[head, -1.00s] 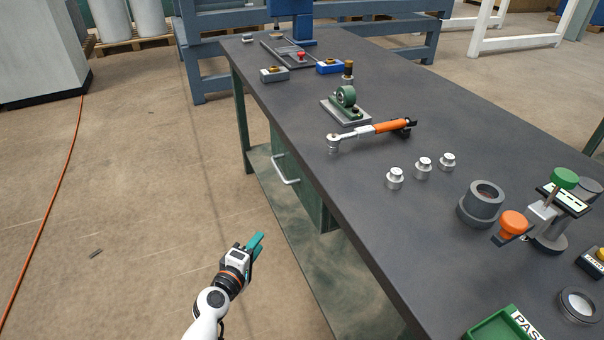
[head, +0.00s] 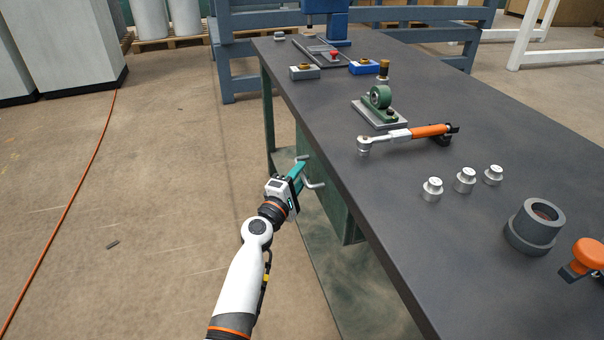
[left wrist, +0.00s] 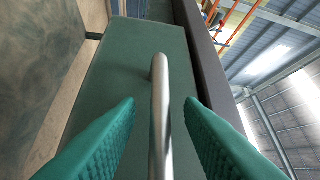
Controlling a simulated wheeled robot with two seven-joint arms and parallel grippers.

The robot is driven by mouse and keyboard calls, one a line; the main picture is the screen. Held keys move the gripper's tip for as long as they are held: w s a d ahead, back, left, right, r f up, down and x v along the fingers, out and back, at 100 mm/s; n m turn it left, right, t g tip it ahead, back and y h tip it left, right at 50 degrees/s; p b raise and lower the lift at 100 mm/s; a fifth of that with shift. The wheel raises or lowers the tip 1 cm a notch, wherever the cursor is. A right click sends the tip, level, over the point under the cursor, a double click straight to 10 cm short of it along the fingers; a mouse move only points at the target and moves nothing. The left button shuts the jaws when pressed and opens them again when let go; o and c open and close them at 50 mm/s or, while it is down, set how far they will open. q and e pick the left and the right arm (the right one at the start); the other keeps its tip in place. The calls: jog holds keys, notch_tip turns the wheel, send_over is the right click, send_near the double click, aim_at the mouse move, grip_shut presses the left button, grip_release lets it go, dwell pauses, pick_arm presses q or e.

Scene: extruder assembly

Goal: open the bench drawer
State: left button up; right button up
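The green bench drawer (head: 330,196) is under the dark bench top, and its front looks flush with the cabinet. Its light metal bar handle (head: 314,184) shows beside my left gripper (head: 299,172) in the head view. In the left wrist view the handle (left wrist: 160,120) runs between the two teal fingers of my left gripper (left wrist: 165,125), with a gap on each side. The fingers are open, one on either side of the bar, and do not appear to touch it. The drawer front (left wrist: 120,70) fills the middle of that view. My right gripper is not in view.
The bench top (head: 400,220) holds a torque wrench (head: 405,137), a green bearing block (head: 379,103), several small metal cylinders (head: 465,180) and a grey cup-like part (head: 535,226). Its edge overhangs the drawer.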

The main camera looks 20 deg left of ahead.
pick_arm(q)
jog(key=shift+x, duration=0.75)
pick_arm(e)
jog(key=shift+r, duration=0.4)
pick_arm(q)
grip_shut()
